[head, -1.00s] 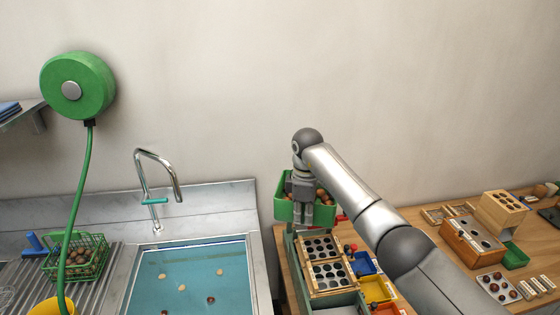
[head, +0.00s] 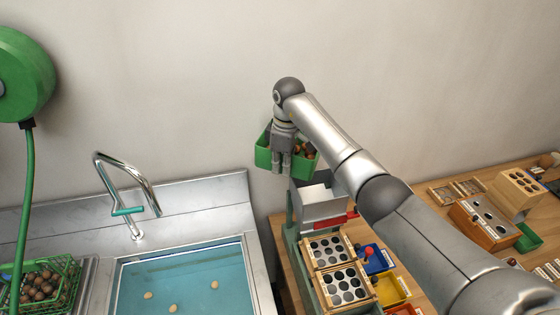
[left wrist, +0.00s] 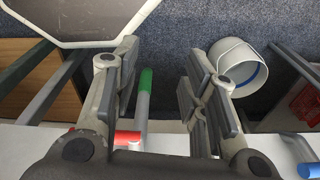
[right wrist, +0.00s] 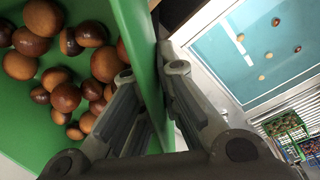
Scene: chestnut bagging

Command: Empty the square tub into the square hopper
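The green square tub (head: 263,155) holds several brown chestnuts. It hangs tilted in the head view, up and left of the grey square hopper (head: 322,208). My right gripper (head: 281,168) is shut on the tub's wall. In the right wrist view the tub (right wrist: 30,120) fills the left side, its wall between the fingers (right wrist: 160,85), with the chestnuts gathered inside. The hopper's opening shows pale and its inside is only partly seen. My left gripper (left wrist: 158,75) is open and empty in the left wrist view; it is outside the head view.
Below the hopper are wooden trays with dark round holes (head: 343,284). Blue (head: 376,259) and yellow (head: 389,290) bins stand to their right. The sink (head: 185,280) with its tap (head: 125,210) is left. A white bucket (left wrist: 238,65) stands on the floor.

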